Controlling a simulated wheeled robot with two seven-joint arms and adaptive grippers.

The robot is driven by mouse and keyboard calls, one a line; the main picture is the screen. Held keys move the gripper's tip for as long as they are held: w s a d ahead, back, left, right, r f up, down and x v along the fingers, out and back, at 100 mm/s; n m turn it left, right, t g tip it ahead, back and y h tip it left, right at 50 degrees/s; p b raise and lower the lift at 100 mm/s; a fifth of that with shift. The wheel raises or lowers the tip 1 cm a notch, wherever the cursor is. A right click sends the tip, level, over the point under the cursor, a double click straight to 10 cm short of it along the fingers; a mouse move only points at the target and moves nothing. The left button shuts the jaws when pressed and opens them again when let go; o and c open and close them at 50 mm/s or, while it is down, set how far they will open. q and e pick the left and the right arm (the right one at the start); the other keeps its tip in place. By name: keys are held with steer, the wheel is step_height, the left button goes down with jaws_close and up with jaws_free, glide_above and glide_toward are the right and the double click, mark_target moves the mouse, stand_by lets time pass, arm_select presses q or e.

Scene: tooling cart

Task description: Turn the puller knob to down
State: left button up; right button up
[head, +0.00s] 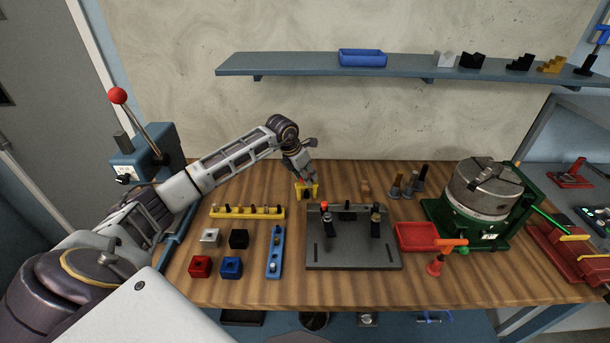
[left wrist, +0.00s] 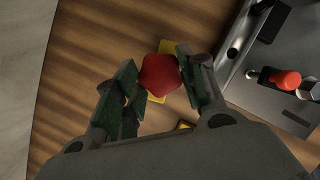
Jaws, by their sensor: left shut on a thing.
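The puller knob (left wrist: 160,73) is red and sits between the two fingertips of my left gripper (left wrist: 157,66) in the left wrist view. Yellow parts of the puller (left wrist: 169,47) show behind the knob. In the head view my left gripper (head: 308,181) points down over the yellow puller (head: 306,191) at the back middle of the bench. It is shut on the knob, which its fingers hide in the head view. I cannot tell which way the knob is turned. My right gripper is not in view.
A dark fixture plate (head: 352,258) with a red-topped post (head: 324,206) stands close right of the puller. A yellow rail (head: 246,212) lies to the left, above several coloured blocks (head: 231,267). A red tray (head: 417,250) and green-based chuck (head: 484,190) are farther right.

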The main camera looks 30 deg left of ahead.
arm_select(q)
steer(key=shift+n, duration=0.5)
steer(key=shift+y, duration=0.3)
steer(key=o, duration=1)
steer(key=shift+r, duration=0.1)
steer(key=v, duration=1.1)
steer(key=shift+s+r, duration=0.2)
steer(key=shift+r, duration=0.15)
